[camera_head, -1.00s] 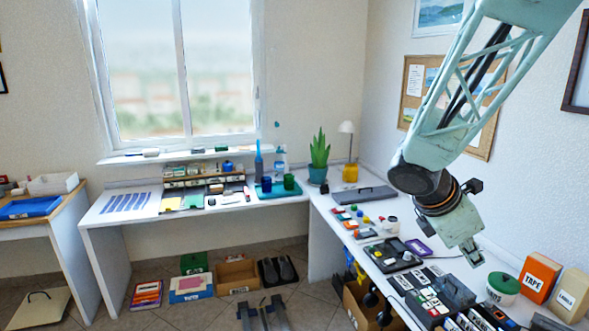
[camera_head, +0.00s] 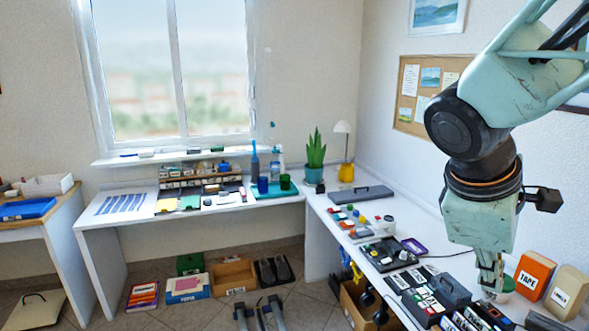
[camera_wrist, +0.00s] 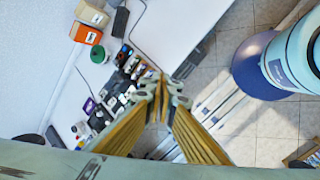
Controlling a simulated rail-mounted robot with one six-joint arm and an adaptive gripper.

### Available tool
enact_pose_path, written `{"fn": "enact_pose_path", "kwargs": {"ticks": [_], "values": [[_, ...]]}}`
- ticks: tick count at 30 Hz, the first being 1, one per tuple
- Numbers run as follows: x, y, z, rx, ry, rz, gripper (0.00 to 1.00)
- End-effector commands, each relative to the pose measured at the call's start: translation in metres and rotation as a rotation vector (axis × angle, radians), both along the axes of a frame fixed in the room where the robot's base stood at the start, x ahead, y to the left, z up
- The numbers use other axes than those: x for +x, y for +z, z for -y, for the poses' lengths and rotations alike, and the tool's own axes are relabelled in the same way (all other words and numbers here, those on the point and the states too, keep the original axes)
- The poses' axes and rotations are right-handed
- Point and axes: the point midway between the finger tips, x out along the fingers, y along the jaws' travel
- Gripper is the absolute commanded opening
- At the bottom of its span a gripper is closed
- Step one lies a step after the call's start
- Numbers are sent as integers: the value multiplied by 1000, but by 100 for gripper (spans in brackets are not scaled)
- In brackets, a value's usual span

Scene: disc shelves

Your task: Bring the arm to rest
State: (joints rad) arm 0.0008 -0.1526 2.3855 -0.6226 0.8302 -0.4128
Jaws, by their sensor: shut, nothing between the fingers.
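My gripper (camera_head: 490,282) hangs pointing down at the right of the head view, in front of the right-hand desk (camera_head: 330,205). Its fingers are together and hold nothing. In the wrist view my gripper (camera_wrist: 163,80) shows its two fingers meeting at the tips, with the desk items beyond and below them. A white tub with a green lid (camera_wrist: 98,54) shows in the wrist view; in the head view the gripper hides much of it.
An orange TAPE box (camera_head: 533,275) and a cream box (camera_head: 567,292) stand right of the gripper. A purple item (camera_head: 414,246), a black tray (camera_head: 388,255) and a grey case (camera_head: 361,193) lie on the desk. A plant (camera_head: 315,155) and lamp stand at the corner.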

Motion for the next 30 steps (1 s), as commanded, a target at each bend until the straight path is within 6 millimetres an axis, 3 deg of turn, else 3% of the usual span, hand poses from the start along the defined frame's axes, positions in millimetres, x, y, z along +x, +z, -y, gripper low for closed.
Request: {"fn": "enact_pose_path", "kwargs": {"ticks": [30], "values": [[-127, 32, -107, 466, -561, 290, 0]]}}
